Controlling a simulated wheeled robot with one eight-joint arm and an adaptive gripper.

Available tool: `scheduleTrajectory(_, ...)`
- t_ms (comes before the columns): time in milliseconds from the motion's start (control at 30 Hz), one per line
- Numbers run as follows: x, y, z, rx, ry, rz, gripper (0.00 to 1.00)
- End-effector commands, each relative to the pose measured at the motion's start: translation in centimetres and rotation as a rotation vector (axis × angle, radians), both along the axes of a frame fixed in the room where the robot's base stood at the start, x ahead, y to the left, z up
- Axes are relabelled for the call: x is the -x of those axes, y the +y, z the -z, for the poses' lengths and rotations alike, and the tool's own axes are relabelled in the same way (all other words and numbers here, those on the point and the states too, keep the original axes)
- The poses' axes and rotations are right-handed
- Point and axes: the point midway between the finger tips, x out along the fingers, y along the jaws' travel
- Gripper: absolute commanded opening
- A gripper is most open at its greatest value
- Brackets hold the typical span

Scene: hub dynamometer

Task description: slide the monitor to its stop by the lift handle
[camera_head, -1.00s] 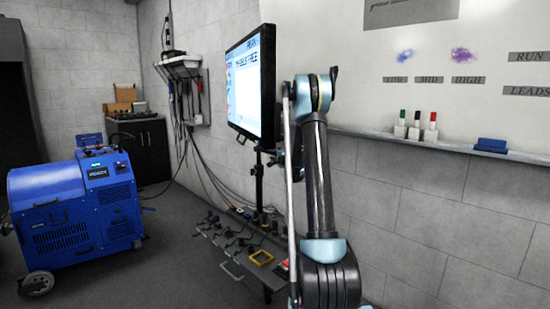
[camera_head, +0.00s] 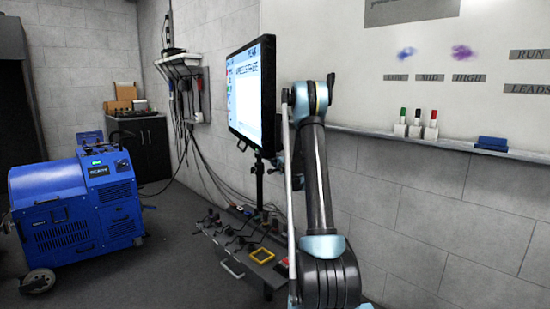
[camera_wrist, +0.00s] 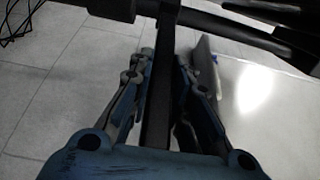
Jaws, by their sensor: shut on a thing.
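The monitor (camera_head: 251,95) is a black-framed screen, lit white and blue, on a dark upright post (camera_head: 259,183) left of my arm in the head view. In the wrist view my gripper (camera_wrist: 166,66) has its two fingers on either side of a dark straight bar, which looks like the lift handle (camera_wrist: 157,118), and is shut on it. The bar runs from the dark parts at the top of the picture down between the fingers. In the head view my arm hides the gripper and the handle. The stop cannot be made out.
A blue machine (camera_head: 75,210) stands at left, with open floor between.

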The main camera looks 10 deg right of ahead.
Motion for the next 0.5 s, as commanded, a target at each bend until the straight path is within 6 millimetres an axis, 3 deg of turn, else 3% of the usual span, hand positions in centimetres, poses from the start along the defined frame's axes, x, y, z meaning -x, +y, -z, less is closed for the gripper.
scheduleTrajectory(200,0.0,0.0,2.3,0.001,0.0,-0.001,0.0)
scheduleTrajectory(500,0.1,-0.1,2.7,0.004,0.0,0.0,0.0)
